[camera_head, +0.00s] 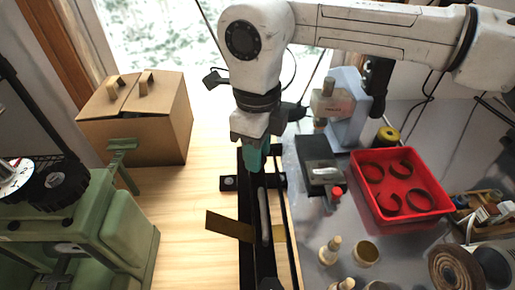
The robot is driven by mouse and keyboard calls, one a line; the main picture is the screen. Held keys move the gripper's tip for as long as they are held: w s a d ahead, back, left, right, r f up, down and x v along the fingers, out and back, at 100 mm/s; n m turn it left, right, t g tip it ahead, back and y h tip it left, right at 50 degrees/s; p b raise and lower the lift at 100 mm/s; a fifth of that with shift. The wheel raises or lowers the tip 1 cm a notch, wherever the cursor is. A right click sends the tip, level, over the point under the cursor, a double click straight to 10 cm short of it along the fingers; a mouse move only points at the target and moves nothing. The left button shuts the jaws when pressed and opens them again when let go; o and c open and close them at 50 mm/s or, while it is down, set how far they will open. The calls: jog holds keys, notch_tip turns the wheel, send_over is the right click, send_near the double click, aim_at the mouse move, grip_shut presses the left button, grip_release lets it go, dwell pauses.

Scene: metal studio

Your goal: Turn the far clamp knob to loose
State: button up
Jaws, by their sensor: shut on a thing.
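My gripper (256,158) points down at the far end of a long black clamp frame (248,230) on the wooden bench. Its teal fingers are shut on the far clamp knob, which they and the wrist almost wholly hide. The knob's turned position cannot be made out. A black crosspiece with small end blocks (229,183) lies just in front of the fingers. A pale strip (264,215) runs lengthwise inside the frame. A dark part, perhaps the near knob (270,284), is cut by the bottom edge.
A cardboard box (150,120) stands back left, a green machine (90,225) front left. Right are a grey-blue device (345,110), a red tray (400,185) with several dark rings, and small pegs (330,250). Bare wood (185,215) lies left of the frame.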

jog(key=o, duration=1)
jog(key=shift+o, duration=0.2)
notch_tip(320, 180, up, 11)
jog(key=shift+b, duration=0.35)
